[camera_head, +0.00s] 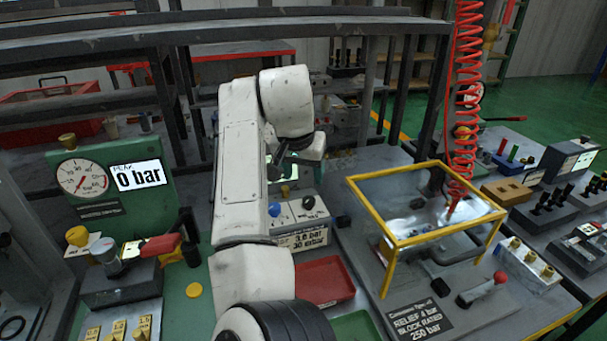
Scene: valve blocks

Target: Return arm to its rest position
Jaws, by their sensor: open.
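My white arm (240,150) rises from the bottom centre of the head view, bends at the top and turns down over the bench. My gripper (287,160) is at its far end, small and dark, partly hidden behind the arm links. It is open, and I see nothing held in it. It hangs above the back of a grey block with a blue knob (275,209) and a label reading 3.6 bar, 30 exbar. The exact gap below the gripper cannot be told.
A gauge panel (110,190) reading 0 bar stands left. A yellow-framed clear guard (385,270) stands right, with a red coiled hose (466,90) above it. A red tray (322,283) lies beside my arm. Dark shelf rails (250,32) cross behind the arm.

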